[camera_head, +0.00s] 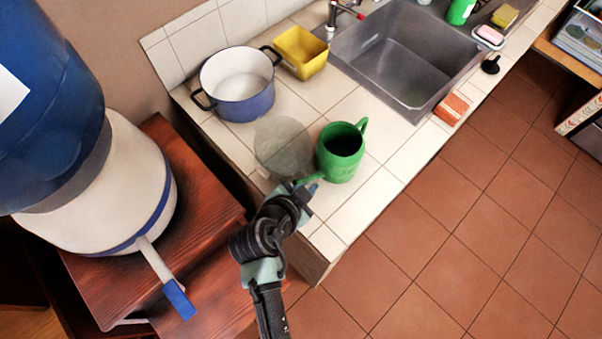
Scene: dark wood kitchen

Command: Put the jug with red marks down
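A clear, greyish round vessel (282,143), possibly the jug, is at the near end of the tiled counter. No red marks can be made out on it. My gripper (306,188) is at its lower right edge, close to it in the picture. The fingers are small and partly hidden by my wrist, so I cannot tell whether they are shut on the vessel, or whether it rests on the tiles or is held above them. A green jug (341,155) with a handle stands upright just to the right.
A blue pot (238,88) and a yellow square bowl (301,50) stand behind on the tiled counter (363,104). A grey sink (402,55) lies further right. A red-brown sponge or block (451,109) is near the front edge. A large blue and white dispenser (95,180) stands left.

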